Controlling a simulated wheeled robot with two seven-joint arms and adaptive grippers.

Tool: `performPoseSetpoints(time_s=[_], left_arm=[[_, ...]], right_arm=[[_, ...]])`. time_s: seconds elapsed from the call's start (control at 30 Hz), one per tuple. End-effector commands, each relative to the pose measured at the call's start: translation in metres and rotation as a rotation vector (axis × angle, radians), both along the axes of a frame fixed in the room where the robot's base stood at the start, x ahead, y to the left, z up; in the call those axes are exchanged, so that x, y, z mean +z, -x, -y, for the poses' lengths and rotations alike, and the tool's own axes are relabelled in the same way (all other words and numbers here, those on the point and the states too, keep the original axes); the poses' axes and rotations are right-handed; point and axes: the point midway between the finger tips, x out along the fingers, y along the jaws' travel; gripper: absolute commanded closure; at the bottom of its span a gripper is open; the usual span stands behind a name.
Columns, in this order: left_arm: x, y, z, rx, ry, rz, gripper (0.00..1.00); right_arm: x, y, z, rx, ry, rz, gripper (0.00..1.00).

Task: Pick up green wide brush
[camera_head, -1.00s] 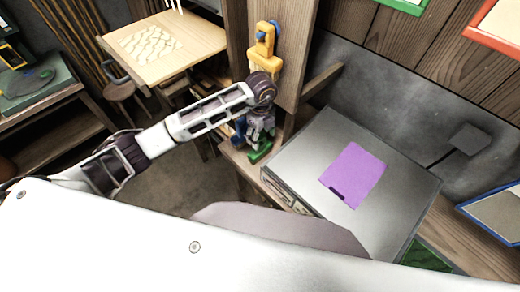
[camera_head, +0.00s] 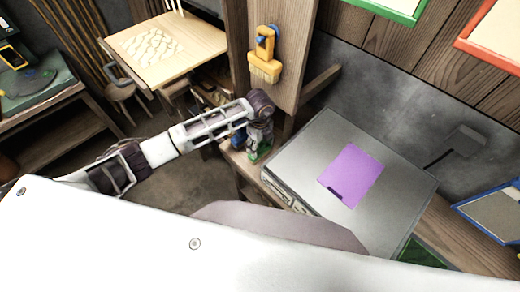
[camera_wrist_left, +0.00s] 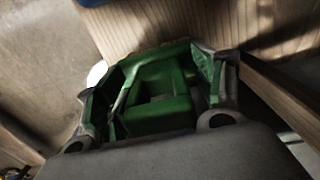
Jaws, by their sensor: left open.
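A green object (camera_wrist_left: 155,95), which looks like the green wide brush, lies between the two fingers of my left gripper in the left wrist view. It has a raised block and a recessed part; its full outline is hidden by the gripper. In the head view only a small green patch (camera_head: 263,153) shows below my left gripper (camera_head: 259,143), at the wooden ledge left of the grey box. The left gripper is open around the object, and I cannot tell whether the fingers touch it. My right gripper is not in view.
A yellow brush (camera_head: 265,68) hangs on the wooden post above. A blue item (camera_head: 238,140) is close left of the gripper. The grey box (camera_head: 310,150) with a purple sheet (camera_head: 351,174) stands to the right. A light wooden table (camera_head: 195,35) is behind.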

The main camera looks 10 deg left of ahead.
Motion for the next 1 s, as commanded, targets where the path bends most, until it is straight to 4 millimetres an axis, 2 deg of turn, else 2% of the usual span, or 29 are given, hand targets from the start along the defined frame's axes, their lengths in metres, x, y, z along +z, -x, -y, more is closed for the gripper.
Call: performPoseSetpoints(time_s=[0.47, 0.87, 1.0], left_arm=[[-0.0013, -0.0001, 0.0003, -0.001, 0.001, 0.001, 0.32], [-0.0011, -0.0001, 0.0003, -0.001, 0.001, 0.001, 0.84], [-0.0008, -0.0004, 0.0004, -0.001, 0.001, 0.002, 0.86]], right_arm=[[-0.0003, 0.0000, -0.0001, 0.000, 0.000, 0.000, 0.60], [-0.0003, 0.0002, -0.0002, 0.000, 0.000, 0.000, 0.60], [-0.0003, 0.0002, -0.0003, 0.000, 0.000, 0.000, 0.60]])
